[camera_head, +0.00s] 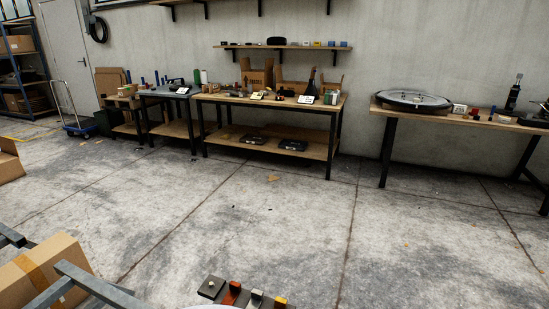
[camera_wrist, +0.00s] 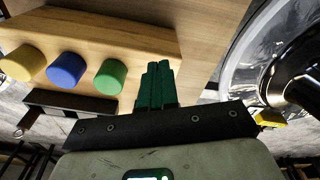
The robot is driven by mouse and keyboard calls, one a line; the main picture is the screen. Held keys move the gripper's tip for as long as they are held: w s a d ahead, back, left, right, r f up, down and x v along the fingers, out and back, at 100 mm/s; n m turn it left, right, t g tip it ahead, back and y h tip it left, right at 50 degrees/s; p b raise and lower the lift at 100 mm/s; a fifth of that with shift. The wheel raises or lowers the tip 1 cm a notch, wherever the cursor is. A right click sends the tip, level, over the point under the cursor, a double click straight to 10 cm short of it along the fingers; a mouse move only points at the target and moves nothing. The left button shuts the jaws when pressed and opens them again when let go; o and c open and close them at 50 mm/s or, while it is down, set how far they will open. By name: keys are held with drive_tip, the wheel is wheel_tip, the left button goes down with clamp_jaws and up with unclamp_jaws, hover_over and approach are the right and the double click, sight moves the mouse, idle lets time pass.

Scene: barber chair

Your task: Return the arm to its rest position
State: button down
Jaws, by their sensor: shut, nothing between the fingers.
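My gripper (camera_wrist: 158,68) shows in the wrist view, its dark green fingers closed together with nothing between them. It points toward a wooden board (camera_wrist: 110,28) carrying a yellow cylinder (camera_wrist: 22,62), a blue cylinder (camera_wrist: 66,69) and a green cylinder (camera_wrist: 111,77). The fingers look close to the board and right of the green cylinder; I cannot tell whether they touch it. A large round shiny metal piece (camera_wrist: 236,62) with a dark part lies to their right. The gripper does not show in the head view.
In the head view, a workbench (camera_head: 330,103) with tools stands at the wall, and another table (camera_head: 456,119) holds a round disc (camera_head: 413,100). Small coloured parts (camera_head: 235,293) show at the bottom edge. A cardboard box (camera_head: 45,272) is lower left. The middle floor is clear.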

wheel_tip(320, 180, up, 14)
drive_tip(key=p, duration=1.2)
drive_tip(key=shift+w+f, duration=0.15)
drive_tip(key=shift+f, duration=0.1)
